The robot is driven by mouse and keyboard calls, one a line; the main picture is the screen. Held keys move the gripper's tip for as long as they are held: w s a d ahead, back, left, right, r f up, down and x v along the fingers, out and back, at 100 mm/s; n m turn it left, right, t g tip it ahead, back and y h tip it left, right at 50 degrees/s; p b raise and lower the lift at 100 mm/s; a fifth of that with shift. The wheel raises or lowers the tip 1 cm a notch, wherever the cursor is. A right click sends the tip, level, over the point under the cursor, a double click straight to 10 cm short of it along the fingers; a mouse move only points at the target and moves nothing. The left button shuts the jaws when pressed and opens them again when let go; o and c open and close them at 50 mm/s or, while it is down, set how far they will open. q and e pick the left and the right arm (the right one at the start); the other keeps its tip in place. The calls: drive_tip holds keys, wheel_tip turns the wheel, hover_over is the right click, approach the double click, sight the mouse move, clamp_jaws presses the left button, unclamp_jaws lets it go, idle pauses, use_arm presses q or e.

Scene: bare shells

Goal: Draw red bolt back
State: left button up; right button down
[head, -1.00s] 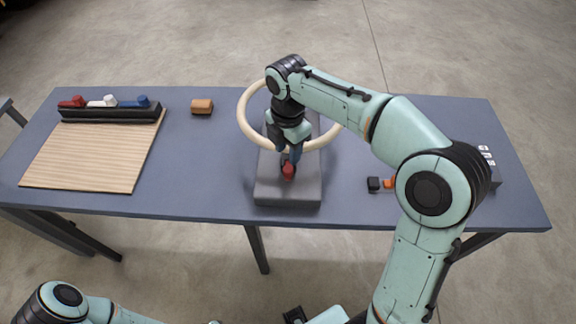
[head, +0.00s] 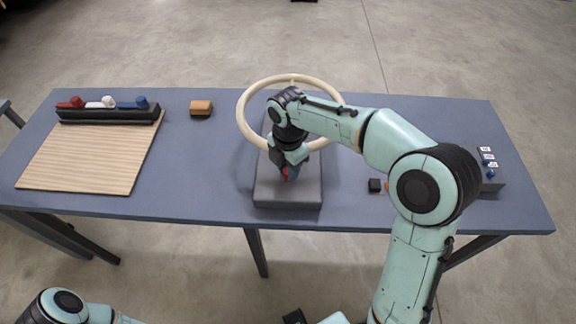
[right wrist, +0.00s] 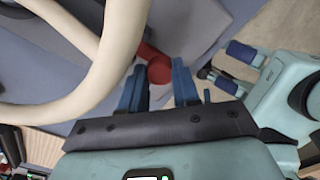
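The grey base block (head: 272,196) stands on the table near the middle of the head view. The red bolt's knob (head: 287,171) sits on top of it, mostly hidden by my right gripper (head: 290,177), which reaches down from above. In the right wrist view the red knob (right wrist: 159,70) is between the blue fingertips of my right gripper (right wrist: 160,72). The fingers stand about a knob's width apart and appear to touch it on both sides. My left gripper is out of view; only part of the left arm shows at bottom left.
A cream ring (head: 243,118) stands upright behind the bolt, close to my right wrist. A wooden board (head: 75,160) and a black rack (head: 105,116) with red, white and blue pieces lie left. An orange block (head: 201,107), a small black block (head: 374,185) and a grey switch box (head: 492,184) are also on the table.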

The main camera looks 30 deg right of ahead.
drive_tip(key=shift+s+a+b, duration=0.3)
drive_tip(key=shift+s+a, duration=0.15)
drive_tip(key=shift+s, duration=0.3)
drive_tip(key=shift+s+a+b, duration=0.25)
drive_tip(key=shift+s+a, duration=0.2)
drive_tip(key=shift+s, duration=0.25)
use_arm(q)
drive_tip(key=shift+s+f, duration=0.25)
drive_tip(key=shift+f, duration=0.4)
use_arm(e)
drive_tip(key=shift+w, duration=0.1)
drive_tip(key=c, duration=1.1)
unclamp_jaws()
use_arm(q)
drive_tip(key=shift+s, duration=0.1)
use_arm(e)
drive_tip(key=shift+r, duration=0.25)
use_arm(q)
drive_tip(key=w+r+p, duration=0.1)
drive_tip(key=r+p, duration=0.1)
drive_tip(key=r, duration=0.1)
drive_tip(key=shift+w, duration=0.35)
use_arm(e)
wheel_tip(320, 180, up, 13)
